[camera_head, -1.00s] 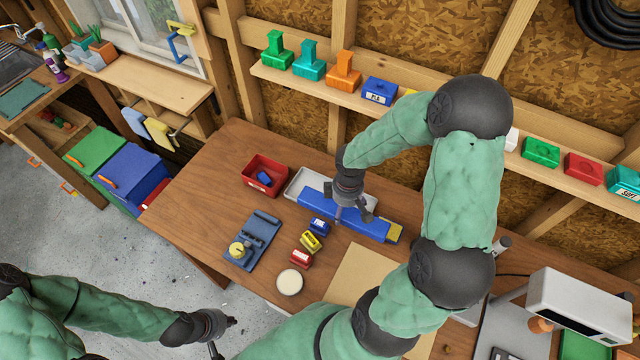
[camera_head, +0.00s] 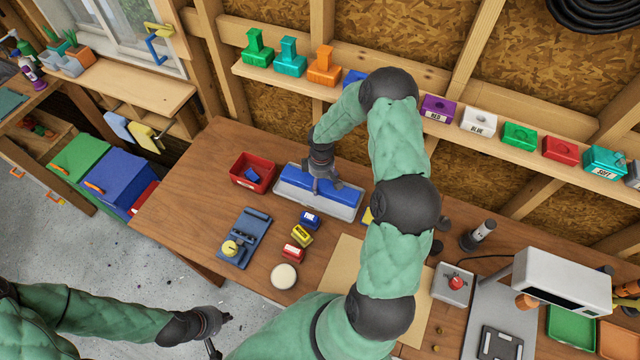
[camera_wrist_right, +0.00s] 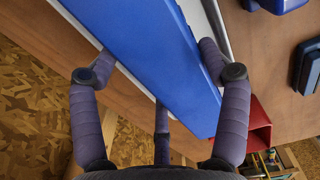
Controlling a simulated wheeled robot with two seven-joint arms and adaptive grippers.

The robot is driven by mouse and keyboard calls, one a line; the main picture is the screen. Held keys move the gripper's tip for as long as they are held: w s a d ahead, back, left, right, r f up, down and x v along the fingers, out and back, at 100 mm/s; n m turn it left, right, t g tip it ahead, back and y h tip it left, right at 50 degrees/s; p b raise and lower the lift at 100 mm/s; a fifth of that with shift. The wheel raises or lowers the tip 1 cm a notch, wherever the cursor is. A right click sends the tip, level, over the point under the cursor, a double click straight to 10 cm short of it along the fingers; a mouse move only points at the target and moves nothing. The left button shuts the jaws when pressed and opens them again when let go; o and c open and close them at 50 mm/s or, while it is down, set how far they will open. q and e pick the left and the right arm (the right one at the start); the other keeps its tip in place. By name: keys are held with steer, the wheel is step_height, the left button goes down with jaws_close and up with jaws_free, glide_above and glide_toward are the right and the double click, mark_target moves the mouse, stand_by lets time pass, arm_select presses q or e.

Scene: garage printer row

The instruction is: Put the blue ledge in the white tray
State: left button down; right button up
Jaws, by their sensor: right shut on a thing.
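The blue ledge (camera_head: 346,195), a long flat bar, lies lengthwise within the outline of the white tray (camera_head: 318,205) at the back of the workbench. The tray's front part shows below it. My right gripper (camera_head: 326,186) is shut on the ledge from above, near its middle. In the right wrist view the ledge (camera_wrist_right: 150,60) runs between the fingers, with the tray (camera_wrist_right: 212,28) edge behind it. I cannot tell whether the ledge touches the tray floor. My left gripper (camera_head: 222,332) is empty, fingers apart, off the bench's front left.
A red bin (camera_head: 252,173) with a blue piece stands just left of the tray. Small blue, yellow and red blocks (camera_head: 301,235), a blue fixture (camera_head: 244,238) and a white round thing (camera_head: 284,276) lie in front. A wall shelf (camera_head: 450,125) runs behind.

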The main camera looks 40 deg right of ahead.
mark_target(320, 185)
steer(key=shift+w+d+f, duration=0.2)
steer(key=shift+w+f, duration=0.25)
steer(key=shift+f, duration=0.15)
steer(key=shift+w+f+p, duration=0.1)
steer(key=shift+f+p, duration=0.25)
steer(key=shift+f, duration=1.25)
steer(key=shift+f, duration=0.15)
steer(key=o, duration=1.4)
steer(key=shift+c, duration=0.2)
steer(key=shift+r, duration=3.9)
